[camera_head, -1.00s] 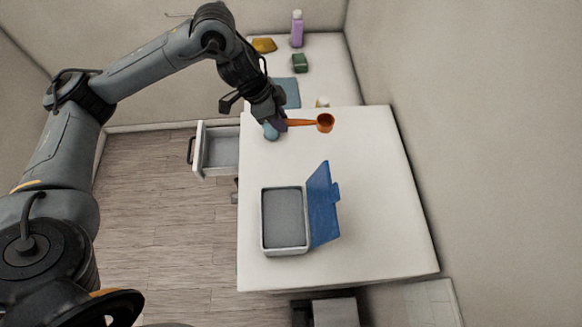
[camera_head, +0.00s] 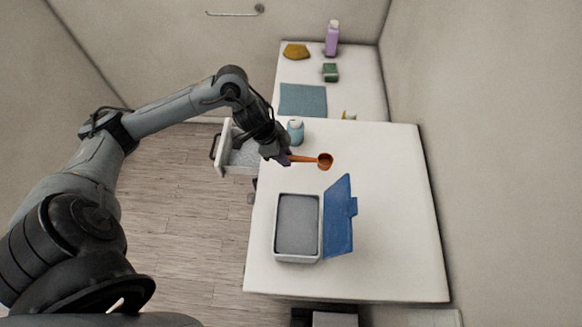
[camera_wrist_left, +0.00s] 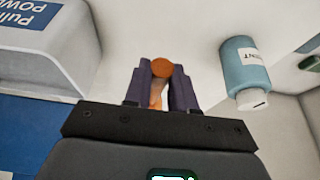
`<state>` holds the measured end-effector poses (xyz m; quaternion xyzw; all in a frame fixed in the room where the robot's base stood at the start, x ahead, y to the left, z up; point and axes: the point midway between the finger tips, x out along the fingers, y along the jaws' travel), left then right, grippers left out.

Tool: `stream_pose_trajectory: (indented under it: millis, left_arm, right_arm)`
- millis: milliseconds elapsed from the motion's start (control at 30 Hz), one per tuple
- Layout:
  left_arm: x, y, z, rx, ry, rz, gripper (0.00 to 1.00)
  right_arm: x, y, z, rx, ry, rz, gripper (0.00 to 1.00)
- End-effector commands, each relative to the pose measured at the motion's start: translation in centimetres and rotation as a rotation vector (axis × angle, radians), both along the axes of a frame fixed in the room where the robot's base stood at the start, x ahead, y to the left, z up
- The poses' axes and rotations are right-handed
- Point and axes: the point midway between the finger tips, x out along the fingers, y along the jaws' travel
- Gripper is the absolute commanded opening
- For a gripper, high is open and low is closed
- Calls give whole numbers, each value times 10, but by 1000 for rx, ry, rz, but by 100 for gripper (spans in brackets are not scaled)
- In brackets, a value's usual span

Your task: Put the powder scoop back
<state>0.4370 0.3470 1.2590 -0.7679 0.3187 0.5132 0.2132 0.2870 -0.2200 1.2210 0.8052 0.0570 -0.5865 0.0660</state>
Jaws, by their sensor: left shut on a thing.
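My left gripper (camera_head: 284,157) is shut on the handle of an orange powder scoop (camera_head: 325,162) and holds it over the white counter, its cup pointing right. In the left wrist view the scoop (camera_wrist_left: 161,70) sits between the two dark fingers (camera_wrist_left: 161,92). A white box (camera_head: 298,229) with a grey inside stands on the counter nearer the front. Its blue lid (camera_head: 338,220) is open and tilted to the right. Part of this box also shows at the upper left of the left wrist view (camera_wrist_left: 62,52), with partly cut-off lettering. My right gripper is not in view.
A blue bottle (camera_head: 295,131) stands just behind my left gripper; it also shows in the left wrist view (camera_wrist_left: 243,68). A drawer (camera_head: 238,158) is open left of the counter. A blue cloth (camera_head: 303,99), green block (camera_head: 330,72) and purple bottle (camera_head: 332,38) are at the back.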

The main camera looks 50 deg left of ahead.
Motion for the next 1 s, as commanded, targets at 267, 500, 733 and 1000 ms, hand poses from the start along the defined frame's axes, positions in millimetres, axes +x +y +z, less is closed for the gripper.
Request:
stream_pose_trajectory:
  millis: [267, 500, 733, 1000]
  left_arm:
    - [0, -1, -30, -3, 1, -1, 0]
    - [0, -1, -54, -4, 4, 2, 0]
    - [0, 0, -69, 0, 0, 0, 0]
    - [0, 0, -70, -1, 1, 0, 0]
  right_arm:
    - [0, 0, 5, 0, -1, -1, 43]
    - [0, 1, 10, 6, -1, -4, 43]
    - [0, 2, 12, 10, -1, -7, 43]
    - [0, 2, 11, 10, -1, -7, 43]
